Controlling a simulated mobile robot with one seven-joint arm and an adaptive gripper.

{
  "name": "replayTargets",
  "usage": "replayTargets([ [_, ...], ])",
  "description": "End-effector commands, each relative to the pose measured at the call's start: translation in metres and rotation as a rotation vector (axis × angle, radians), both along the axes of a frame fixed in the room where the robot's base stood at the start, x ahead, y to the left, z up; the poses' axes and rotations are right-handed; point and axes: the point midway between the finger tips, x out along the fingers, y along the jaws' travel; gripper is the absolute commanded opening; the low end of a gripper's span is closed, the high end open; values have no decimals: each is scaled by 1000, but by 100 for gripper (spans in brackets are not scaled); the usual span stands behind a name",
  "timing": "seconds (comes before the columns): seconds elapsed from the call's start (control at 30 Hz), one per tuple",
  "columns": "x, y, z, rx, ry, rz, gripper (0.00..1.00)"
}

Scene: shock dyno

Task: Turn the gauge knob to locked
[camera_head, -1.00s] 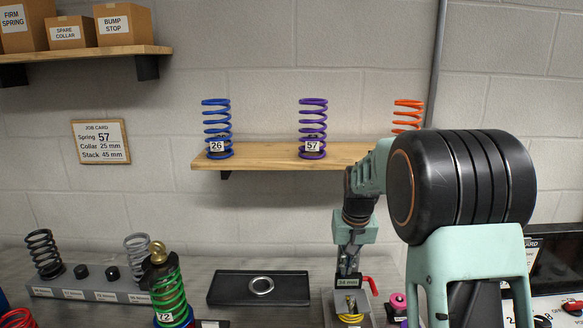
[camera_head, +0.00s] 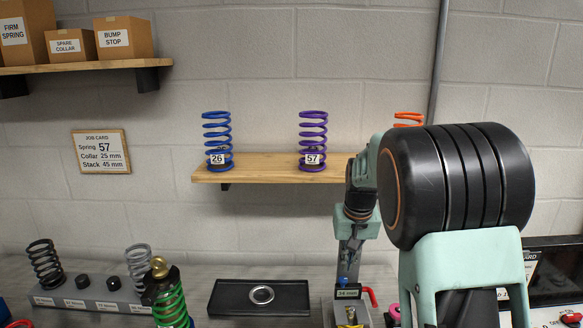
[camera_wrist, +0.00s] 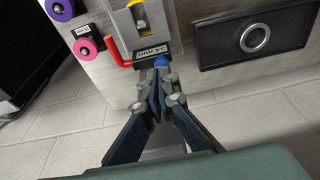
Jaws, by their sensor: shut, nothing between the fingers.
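The gauge (camera_head: 351,311) stands at the bench's back edge, with a label reading about 24 mm (camera_head: 348,294) and a red lever (camera_head: 370,297) at its right. In the wrist view the gauge (camera_wrist: 126,20) shows its label (camera_wrist: 152,54), the red lever (camera_wrist: 115,52) and a small blue knob (camera_wrist: 161,61). My gripper (camera_wrist: 159,78) is shut and empty, its tips right at the blue knob; I cannot tell whether they touch it. In the head view my gripper (camera_head: 347,273) hangs just above the label. The knob's setting cannot be read.
A black tray (camera_head: 228,304) with a metal ring (camera_head: 261,294) lies left of the gauge. A green spring on a shock (camera_head: 170,302) stands farther left. A shelf (camera_head: 265,169) with springs hangs above.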

Motion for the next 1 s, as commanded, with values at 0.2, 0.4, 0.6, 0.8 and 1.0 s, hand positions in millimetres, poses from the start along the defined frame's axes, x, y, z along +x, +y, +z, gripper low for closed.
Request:
replayTargets([
  [0.2,-1,0,-11,1,0,-1,0],
  [0.4,-1,0,-35,0,0,0,0],
  [0.6,-1,0,-61,0,1,-1,0],
  [0.8,-1,0,-70,1,-1,-1,0],
  [1.0,-1,0,-69,1,-1,-1,0],
])
